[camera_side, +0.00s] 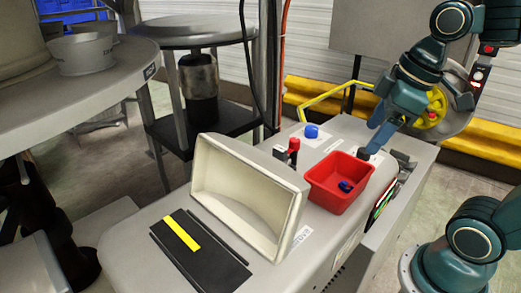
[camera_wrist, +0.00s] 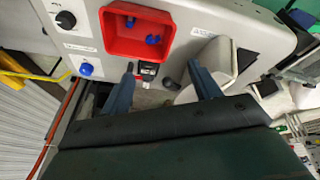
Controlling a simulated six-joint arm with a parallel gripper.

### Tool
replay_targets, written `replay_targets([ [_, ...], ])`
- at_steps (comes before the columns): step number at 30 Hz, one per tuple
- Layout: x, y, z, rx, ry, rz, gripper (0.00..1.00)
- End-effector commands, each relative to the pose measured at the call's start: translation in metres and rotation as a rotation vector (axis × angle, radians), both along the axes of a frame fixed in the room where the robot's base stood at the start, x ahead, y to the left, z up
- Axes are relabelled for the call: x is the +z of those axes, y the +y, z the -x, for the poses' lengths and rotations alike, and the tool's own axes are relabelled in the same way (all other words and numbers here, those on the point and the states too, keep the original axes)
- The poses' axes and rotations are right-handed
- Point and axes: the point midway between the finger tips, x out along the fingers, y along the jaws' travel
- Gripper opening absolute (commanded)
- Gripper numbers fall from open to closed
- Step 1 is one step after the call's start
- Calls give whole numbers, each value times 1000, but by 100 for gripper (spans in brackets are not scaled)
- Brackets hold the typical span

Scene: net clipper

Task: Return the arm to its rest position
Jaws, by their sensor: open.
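My gripper (camera_side: 372,147) hangs at the end of my arm, above the machine top and just behind the red bin in the side view. In the wrist view its two blue-grey fingers (camera_wrist: 161,71) stand apart with nothing held between them. The red bin (camera_side: 326,203) sits on the machine top, and it also shows ahead of the fingers in the wrist view (camera_wrist: 113,46). Small blue pieces (camera_side: 346,186) lie in the bin; the wrist view shows them more clearly (camera_wrist: 152,39). The gripper is outside the bin.
A large cream hood (camera_side: 240,190) stands left of the bin. A black plate with a yellow strip (camera_side: 181,232) lies in front. A blue knob (camera_side: 311,131) and a red-topped black part (camera_side: 293,146) stand behind the bin. A yellow rail (camera_side: 325,98) is behind the machine.

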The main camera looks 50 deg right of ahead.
Motion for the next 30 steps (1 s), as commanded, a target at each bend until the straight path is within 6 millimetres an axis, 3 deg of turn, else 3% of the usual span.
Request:
replay_targets([
  [6,-11,7,23,-258,-92,-80,62],
  [12,-17,7,33,-394,-140,-134,62],
  [30,-19,7,35,-423,-147,-146,62],
])
